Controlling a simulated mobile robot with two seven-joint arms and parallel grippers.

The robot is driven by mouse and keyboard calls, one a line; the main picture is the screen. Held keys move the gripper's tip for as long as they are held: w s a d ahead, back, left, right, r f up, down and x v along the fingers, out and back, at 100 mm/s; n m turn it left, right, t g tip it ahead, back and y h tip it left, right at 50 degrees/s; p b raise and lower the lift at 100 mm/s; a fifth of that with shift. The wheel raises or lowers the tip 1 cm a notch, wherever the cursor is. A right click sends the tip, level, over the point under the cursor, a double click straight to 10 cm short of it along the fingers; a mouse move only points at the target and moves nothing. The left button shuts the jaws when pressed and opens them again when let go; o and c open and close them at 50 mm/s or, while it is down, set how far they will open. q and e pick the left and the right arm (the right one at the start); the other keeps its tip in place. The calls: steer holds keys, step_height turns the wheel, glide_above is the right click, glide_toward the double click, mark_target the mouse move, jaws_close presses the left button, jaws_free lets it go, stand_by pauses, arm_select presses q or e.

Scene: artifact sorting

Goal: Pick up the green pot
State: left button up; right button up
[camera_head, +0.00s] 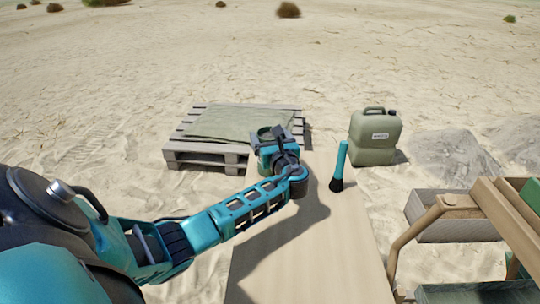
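My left arm reaches in from the left over the wooden table. Its gripper (279,135) is at the far left end of the table, seen from behind and above. A small green, round-rimmed thing that looks like the green pot (264,134) shows right at the gripper, partly hidden by the gripper and wrist. I cannot tell whether the fingers are closed on it or only beside it. My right gripper is not in view.
A teal brush (341,160) stands bristles down at the table's (315,250) far right edge. Beyond are a pallet (205,150) with a green cloth (235,122) and a jerrycan (375,140). A wooden rack (430,215) with grey trays (455,230) stands right. The near tabletop is clear.

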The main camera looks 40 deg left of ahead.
arm_select(q)
steer(key=c, duration=1.4)
steer(key=shift+r, duration=0.1)
jaws_close()
steer(key=shift+r, duration=0.55)
step_height(320, 180, up, 19)
steer(key=p, duration=0.5)
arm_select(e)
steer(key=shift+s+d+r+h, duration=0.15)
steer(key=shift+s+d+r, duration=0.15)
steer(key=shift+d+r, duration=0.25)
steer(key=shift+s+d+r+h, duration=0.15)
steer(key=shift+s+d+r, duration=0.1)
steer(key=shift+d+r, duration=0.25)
